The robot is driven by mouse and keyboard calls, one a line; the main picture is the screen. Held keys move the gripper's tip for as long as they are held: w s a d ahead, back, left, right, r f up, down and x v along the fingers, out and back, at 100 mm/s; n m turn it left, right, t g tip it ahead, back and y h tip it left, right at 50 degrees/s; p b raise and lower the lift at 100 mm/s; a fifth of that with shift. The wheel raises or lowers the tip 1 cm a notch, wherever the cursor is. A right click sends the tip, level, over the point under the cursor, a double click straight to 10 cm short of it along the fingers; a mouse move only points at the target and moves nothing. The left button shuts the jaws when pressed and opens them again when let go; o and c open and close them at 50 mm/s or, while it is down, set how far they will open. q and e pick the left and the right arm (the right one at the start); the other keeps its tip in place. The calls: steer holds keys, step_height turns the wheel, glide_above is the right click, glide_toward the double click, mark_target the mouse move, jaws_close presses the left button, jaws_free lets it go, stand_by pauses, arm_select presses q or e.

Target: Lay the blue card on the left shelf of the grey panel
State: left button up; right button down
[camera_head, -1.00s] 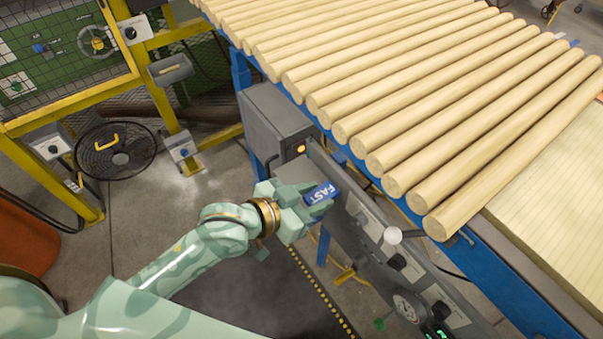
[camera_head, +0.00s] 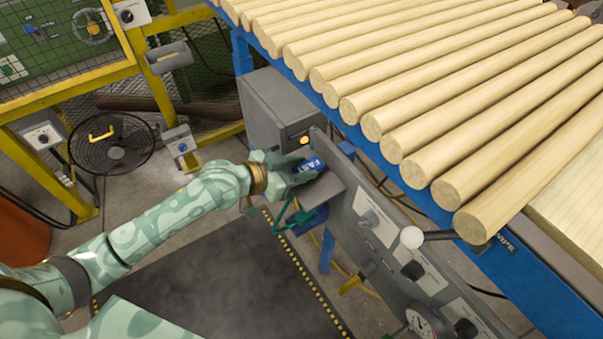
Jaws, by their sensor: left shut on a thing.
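The blue card (camera_head: 312,164), marked FAST, is between the fingers of my left gripper (camera_head: 303,168). The fingers partly cover it. The grey panel (camera_head: 362,228) stands in front of the roller line. A grey shelf (camera_head: 324,189) juts out from the panel's left end. My left gripper is shut on the card at the shelf's far side, with the card close to or over the shelf. I cannot tell whether the card touches it. My right gripper is not in view.
A grey box with an orange lamp (camera_head: 305,140) stands just behind the gripper. A white-knobbed lever (camera_head: 411,237), switches and a gauge (camera_head: 427,324) are on the panel's right part. Wooden rods (camera_head: 440,110) lie beyond. The dark mat (camera_head: 215,275) is clear.

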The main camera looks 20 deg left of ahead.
arm_select(q)
steer(key=shift+f, duration=0.85)
steer(key=shift+r, duration=0.25)
steer(key=shift+f, duration=0.15)
steer(key=o, duration=0.9)
steer(key=shift+o, duration=0.3)
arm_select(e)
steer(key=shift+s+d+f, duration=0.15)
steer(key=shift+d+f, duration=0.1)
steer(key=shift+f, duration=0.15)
